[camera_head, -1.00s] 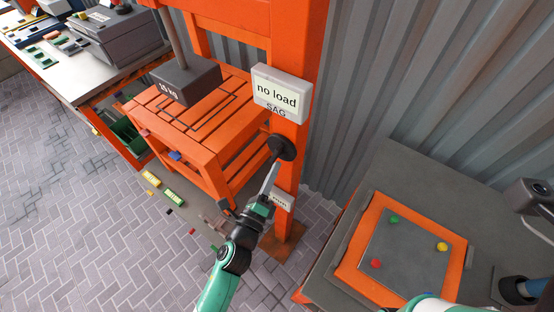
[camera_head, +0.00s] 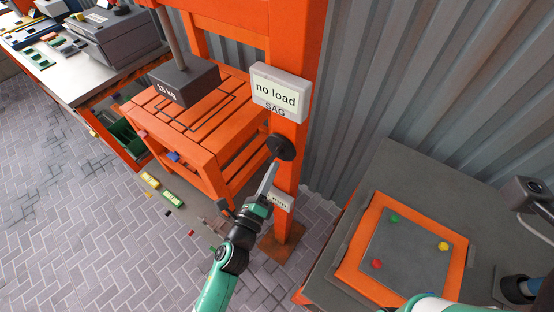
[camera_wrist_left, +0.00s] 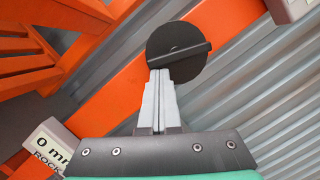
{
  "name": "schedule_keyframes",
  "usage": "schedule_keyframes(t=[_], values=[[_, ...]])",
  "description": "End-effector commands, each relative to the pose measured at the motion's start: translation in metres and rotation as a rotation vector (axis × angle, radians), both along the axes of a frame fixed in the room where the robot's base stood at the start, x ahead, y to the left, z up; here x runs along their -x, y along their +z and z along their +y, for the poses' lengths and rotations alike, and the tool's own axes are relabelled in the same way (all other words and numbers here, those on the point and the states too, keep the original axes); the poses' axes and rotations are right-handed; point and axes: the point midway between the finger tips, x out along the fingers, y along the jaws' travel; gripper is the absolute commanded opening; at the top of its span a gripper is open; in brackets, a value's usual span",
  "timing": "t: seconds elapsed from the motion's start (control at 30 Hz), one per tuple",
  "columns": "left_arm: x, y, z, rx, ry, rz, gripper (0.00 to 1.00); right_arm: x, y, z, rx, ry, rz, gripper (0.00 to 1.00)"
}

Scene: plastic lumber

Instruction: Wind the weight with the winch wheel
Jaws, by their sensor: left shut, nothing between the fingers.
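The winch wheel, a dark round disc (camera_head: 281,148), is on the orange post below the "no load" sign. It also shows in the left wrist view (camera_wrist_left: 186,58) with a dark bar across its face. My left gripper (camera_head: 273,167) points up at the wheel from below. In the left wrist view its fingers (camera_wrist_left: 159,75) are shut together, with nothing between them, and their tips overlap the wheel's lower left edge; I cannot tell if they touch. The weight, a dark block marked 15 kg (camera_head: 186,80), hangs from a rod above the orange slatted bench. My right gripper is not clearly seen.
The orange bench (camera_head: 205,125) stands left of the post (camera_head: 290,190). A "no load" sign (camera_head: 279,93) is above the wheel, and a small plate (camera_head: 280,200) is below it. A grey table with an orange-framed panel (camera_head: 352,250) is at right. Small coloured pieces lie on the paving.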

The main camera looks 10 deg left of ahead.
Motion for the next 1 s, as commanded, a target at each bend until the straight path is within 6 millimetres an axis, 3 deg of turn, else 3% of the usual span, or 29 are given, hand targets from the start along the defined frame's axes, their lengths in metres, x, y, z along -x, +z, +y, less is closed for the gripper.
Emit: schedule_keyframes(t=[1.0], values=[[-0.0024,0.0008,0.0057,-0.097,0.004,-0.052,0.00,0.0000,-0.0060,0.0000,0.000,0.000,0.000,0.50]])
